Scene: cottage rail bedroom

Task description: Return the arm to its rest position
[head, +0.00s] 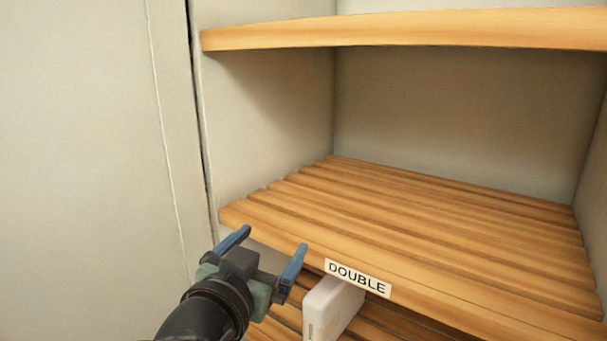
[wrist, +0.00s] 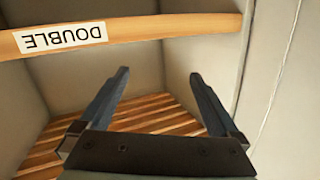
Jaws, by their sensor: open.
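My gripper (head: 270,246) shows at the lower middle of the head view, at the end of my dark arm. Its two blue fingers are spread apart with nothing between them. It is in front of the slatted wooden shelf (head: 420,222), near the shelf's front left edge. In the wrist view my gripper (wrist: 158,75) also has its fingers apart and empty, with lower slats beyond them.
A label reading DOUBLE (head: 357,278) is on the shelf's front edge. A white box-like object (head: 334,306) is below it, partly cut off by the frame. An upper shelf (head: 420,30) runs above. A pale panel (head: 85,150) stands at the left. The labelled shelf is bare.

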